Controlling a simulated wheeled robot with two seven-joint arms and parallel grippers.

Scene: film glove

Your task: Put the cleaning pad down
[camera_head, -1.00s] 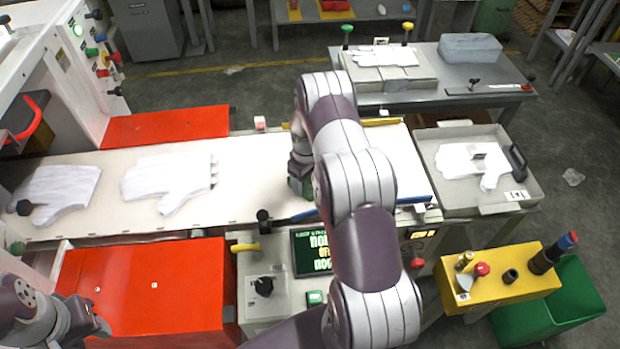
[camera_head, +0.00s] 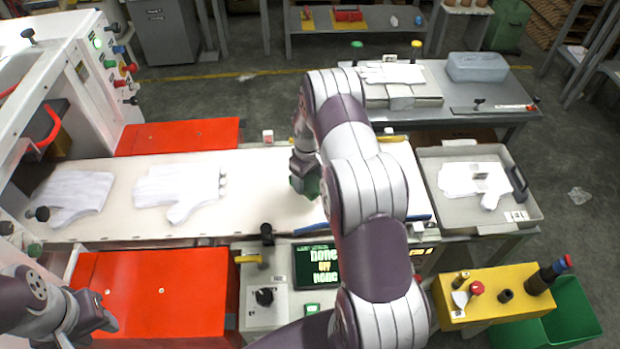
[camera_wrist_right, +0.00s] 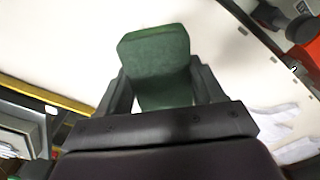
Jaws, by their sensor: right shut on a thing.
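The cleaning pad is a green block (camera_wrist_right: 155,60) between the two dark fingers of my right gripper (camera_wrist_right: 160,90) in the right wrist view. In the head view the green pad (camera_head: 308,186) shows at the end of my right arm, low over the white belt (camera_head: 260,200). I cannot tell whether it touches the belt. My right gripper (camera_head: 304,168) is shut on the pad and partly hidden by my own arm. My left gripper (camera_head: 100,315) is at the lower left, over the red cover; its finger opening is not clear.
Two white gloves (camera_head: 178,188) (camera_head: 72,195) lie on the belt's left part. A grey tray (camera_head: 435,200) with a glove stands to the right. Red covers (camera_head: 160,285) flank the belt. A yellow box (camera_head: 480,310) with tools is at lower right.

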